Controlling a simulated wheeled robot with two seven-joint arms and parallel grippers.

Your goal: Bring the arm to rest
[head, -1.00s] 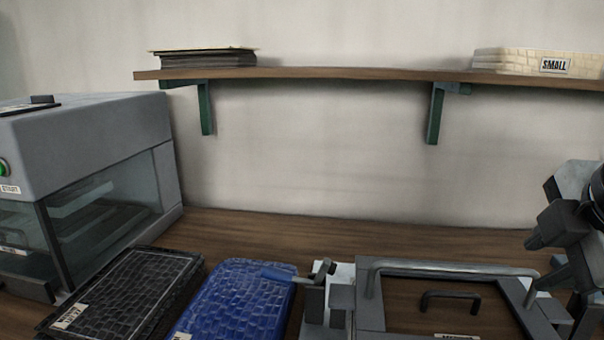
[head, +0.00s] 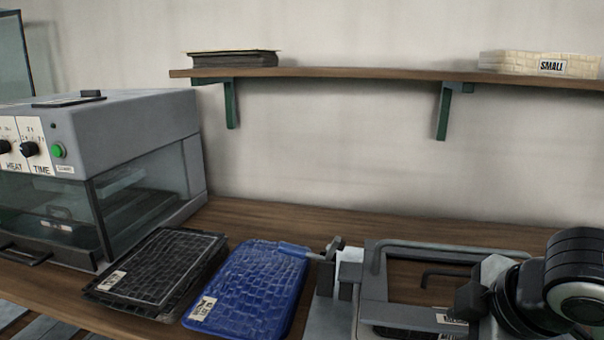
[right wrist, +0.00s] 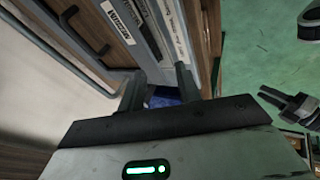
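My right arm (head: 560,280) shows at the lower right of the head view, over the right part of a grey metal frame (head: 375,290) with a handle. The head view does not show my left arm.
A blue panel tray (head: 250,290) and a black panel tray (head: 160,270) lie on the wooden table (head: 270,222). A grey heater box (head: 130,120) stands at the left. A wall shelf (head: 340,72) holds dark sheets (head: 235,60) and a pale stack labelled SMALL (head: 510,63).

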